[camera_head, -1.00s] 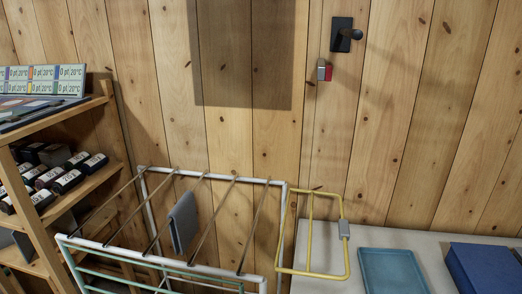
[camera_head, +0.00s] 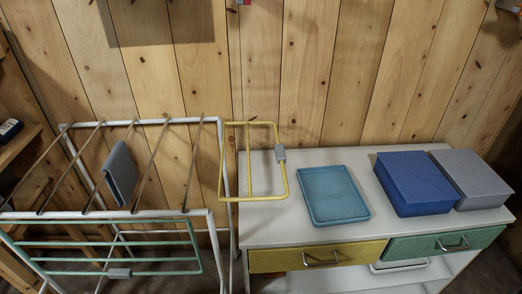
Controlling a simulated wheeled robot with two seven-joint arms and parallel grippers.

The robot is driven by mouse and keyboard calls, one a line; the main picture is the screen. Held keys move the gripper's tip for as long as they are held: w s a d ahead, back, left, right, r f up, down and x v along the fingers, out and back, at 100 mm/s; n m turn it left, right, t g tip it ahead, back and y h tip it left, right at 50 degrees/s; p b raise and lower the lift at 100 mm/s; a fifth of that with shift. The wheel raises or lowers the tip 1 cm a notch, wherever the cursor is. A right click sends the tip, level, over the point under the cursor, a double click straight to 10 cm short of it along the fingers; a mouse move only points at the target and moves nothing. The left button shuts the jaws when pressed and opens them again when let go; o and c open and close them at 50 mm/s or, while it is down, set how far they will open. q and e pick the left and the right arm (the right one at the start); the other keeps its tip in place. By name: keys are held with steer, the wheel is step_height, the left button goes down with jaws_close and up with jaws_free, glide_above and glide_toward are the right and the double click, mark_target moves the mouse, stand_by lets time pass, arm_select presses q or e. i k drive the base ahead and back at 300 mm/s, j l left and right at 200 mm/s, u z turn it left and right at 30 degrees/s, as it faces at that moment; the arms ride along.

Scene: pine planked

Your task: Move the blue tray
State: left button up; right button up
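The blue tray (camera_head: 334,194) is a shallow light-blue rectangle with a raised rim. It lies flat and empty on the white top of a cabinet (camera_head: 285,232), right of centre in the head view. Its whole outline shows and nothing covers it. Neither of my grippers is in view.
A dark blue box (camera_head: 413,183) and a grey box (camera_head: 470,179) stand right of the tray. A yellow rack frame (camera_head: 223,199) overhangs the cabinet's left end. A white drying rack (camera_head: 180,213) with a grey cloth (camera_head: 121,174) stands left. Yellow and green drawers face front.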

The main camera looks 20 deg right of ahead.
mark_target(332, 197)
steer(key=z, duration=1.25)
steer(key=k+j+z, duration=0.25)
steer(key=z, duration=0.15)
steer(key=k+j+z, duration=0.3)
steer(key=z, duration=0.15)
steer(key=k+j+z, duration=0.15)
steer(key=k+z, duration=0.25)
steer(key=i, duration=0.05)
